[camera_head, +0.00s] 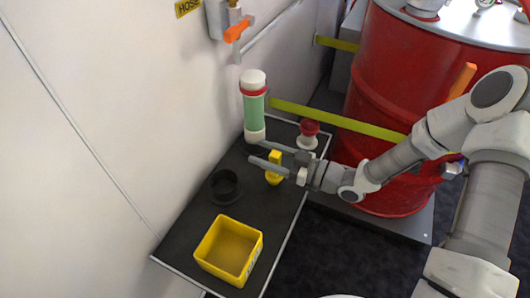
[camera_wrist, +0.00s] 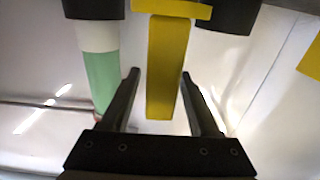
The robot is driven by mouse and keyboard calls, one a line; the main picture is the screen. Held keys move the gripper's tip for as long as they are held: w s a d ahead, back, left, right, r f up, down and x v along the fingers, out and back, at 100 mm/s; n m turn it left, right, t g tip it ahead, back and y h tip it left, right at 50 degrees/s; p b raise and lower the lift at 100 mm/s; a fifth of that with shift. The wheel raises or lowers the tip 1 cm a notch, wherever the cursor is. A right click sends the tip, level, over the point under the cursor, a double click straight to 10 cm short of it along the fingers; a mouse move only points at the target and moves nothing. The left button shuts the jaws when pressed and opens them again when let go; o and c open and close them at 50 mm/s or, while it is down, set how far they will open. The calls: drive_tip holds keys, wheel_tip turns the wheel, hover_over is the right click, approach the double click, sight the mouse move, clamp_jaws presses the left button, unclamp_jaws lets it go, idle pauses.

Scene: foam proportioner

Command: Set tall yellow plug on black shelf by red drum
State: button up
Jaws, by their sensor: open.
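The tall yellow plug (camera_head: 274,168) stands upright on the black shelf (camera_head: 262,196) beside the red drum (camera_head: 420,90). My gripper (camera_head: 262,156) is open, its two fingers on either side of the plug. In the wrist view the plug (camera_wrist: 166,68) is between the two fingers (camera_wrist: 160,90), with a visible gap to each finger. Its wider yellow part shows at the top edge of that view. Whether either finger touches the plug is not clear in the head view.
A green and white cylinder (camera_head: 254,112) with red bands stands behind the plug, close to my gripper; it also shows in the wrist view (camera_wrist: 100,78). A red-topped white piece (camera_head: 308,136), a black ring (camera_head: 225,186) and a yellow bin (camera_head: 229,250) share the shelf.

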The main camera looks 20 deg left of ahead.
drive_tip(key=shift+r, duration=0.2)
drive_tip(key=shift+d+p, duration=0.35)
drive_tip(key=s+d+p, duration=0.1)
drive_tip(key=d+p, duration=0.1)
drive_tip(key=d, duration=0.9)
drive_tip(key=shift+d+p, duration=0.15)
drive_tip(key=shift+p, duration=0.2)
